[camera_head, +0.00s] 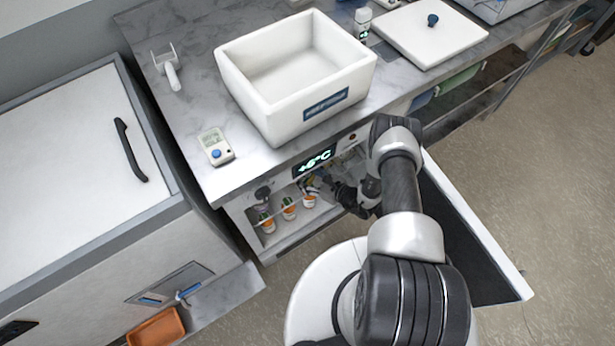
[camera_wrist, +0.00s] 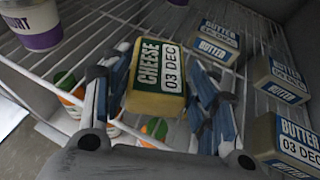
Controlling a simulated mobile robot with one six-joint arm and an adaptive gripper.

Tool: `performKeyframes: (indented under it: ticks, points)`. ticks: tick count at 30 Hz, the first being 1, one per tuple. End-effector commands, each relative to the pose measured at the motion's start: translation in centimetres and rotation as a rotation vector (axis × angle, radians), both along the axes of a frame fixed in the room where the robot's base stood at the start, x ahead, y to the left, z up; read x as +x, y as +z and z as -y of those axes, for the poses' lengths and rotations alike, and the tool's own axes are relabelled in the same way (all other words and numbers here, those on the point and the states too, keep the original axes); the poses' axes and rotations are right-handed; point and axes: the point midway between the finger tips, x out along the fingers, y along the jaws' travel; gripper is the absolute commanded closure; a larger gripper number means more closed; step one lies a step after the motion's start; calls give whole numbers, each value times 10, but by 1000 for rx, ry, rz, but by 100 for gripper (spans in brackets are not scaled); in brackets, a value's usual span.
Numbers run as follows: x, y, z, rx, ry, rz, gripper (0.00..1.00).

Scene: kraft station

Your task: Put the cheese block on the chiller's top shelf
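The cheese block (camera_wrist: 158,85) is yellow with a green and white label reading "CHEESE 03 DEC". In the head view my gripper (camera_head: 348,196) reaches into the open chiller (camera_head: 290,240) under the counter, and the cheese is not clearly visible there.
Butter packs (camera_wrist: 284,80) stand on the shelf at right, and a purple-and-white yogurt cup (camera_wrist: 35,22) at upper left. Orange-and-white containers (camera_head: 267,222) stand below. The chiller door (camera_head: 480,235) is open to the right. A white box (camera_head: 295,75) stands on the counter.

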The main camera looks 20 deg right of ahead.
Motion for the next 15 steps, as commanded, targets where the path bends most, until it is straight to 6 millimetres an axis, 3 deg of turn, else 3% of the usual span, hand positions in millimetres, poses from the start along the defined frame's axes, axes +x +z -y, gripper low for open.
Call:
performKeyframes:
  ticks: [9,15]
  points:
    - [0,0,0,0,0,0,26]
    - [0,0,0,0,0,0,26]
